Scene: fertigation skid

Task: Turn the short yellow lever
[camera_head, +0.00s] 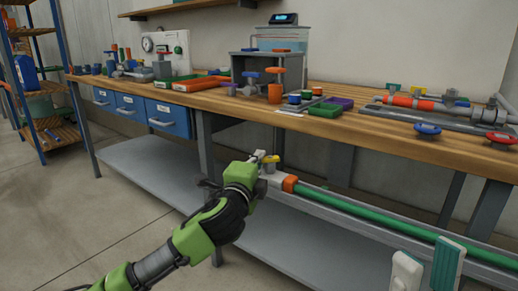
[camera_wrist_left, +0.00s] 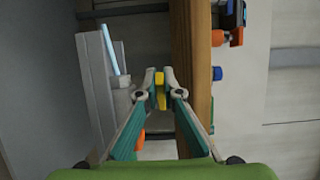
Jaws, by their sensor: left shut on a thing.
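The short yellow lever (camera_wrist_left: 160,90) is between the fingertips of my left gripper (camera_wrist_left: 161,80) in the left wrist view, and the gripper is shut on it. In the head view the left gripper (camera_head: 258,156) reaches in below the bench's front edge. The rest of that gripper is cut off.
A green pipe (camera_head: 375,225) with an orange collar (camera_head: 289,184) runs right from the lever, below the wooden bench top (camera_head: 340,133). A blue knob (camera_head: 428,129) and a red knob (camera_head: 501,137) stick out at the bench's front right. Open floor (camera_head: 60,230) lies at the left.

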